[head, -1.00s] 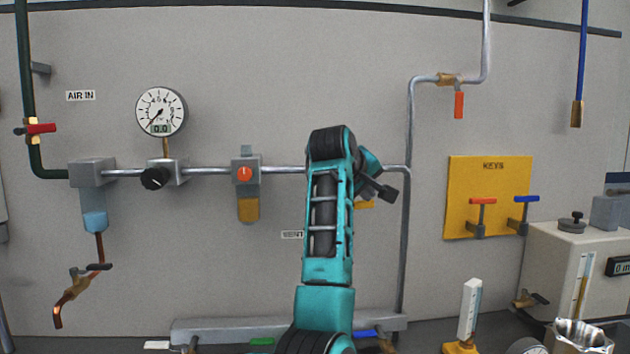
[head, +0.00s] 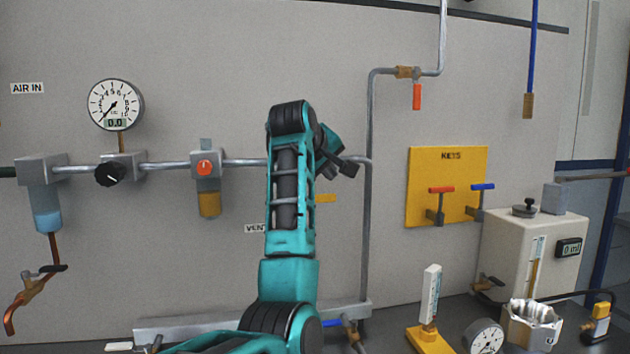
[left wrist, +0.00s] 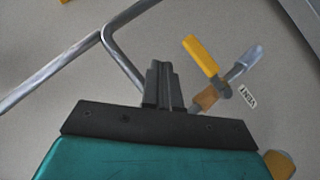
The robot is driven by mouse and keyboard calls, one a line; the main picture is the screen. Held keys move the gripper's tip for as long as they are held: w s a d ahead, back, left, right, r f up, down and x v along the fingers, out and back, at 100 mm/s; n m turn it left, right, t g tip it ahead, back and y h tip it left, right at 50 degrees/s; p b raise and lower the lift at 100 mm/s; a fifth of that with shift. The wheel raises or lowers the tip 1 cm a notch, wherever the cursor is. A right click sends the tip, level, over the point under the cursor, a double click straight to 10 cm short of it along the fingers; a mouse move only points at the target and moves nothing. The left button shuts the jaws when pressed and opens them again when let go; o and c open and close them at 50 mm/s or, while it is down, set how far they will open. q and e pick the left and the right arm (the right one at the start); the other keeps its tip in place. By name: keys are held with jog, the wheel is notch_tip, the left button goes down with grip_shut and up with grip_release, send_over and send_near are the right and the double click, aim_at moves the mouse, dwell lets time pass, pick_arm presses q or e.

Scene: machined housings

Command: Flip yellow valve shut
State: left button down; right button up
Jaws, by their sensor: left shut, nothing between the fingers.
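The yellow valve handle (head: 326,198) shows in the head view as a short level piece beside my left arm. The rest of this valve is hidden behind the arm. In the left wrist view the yellow handle (left wrist: 200,56) lies crosswise to the brass valve body (left wrist: 206,98) and its grey outlet. My left gripper (head: 349,168) is in front of the wall, above and right of the handle in the head view. In the left wrist view its fingers (left wrist: 162,84) are shut and empty, left of the handle, with a visible gap. My right gripper is not in view.
A grey pipe (head: 367,240) runs down the wall right of the handle. A VENT label (left wrist: 248,96) is by the valve. A yellow KEYS board (head: 420,165) with red and blue handles hangs to the right. A pressure gauge (head: 115,104) is at the left.

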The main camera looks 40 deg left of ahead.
pick_arm(q)
jog(key=s+d+r, duration=0.4)
jog(key=d+r, duration=0.1)
jog(key=r, duration=0.3)
jog(key=shift+s+d+r+b, duration=0.15)
jog(key=shift+s+d+b, duration=0.1)
jog(key=shift+s+b, duration=0.1)
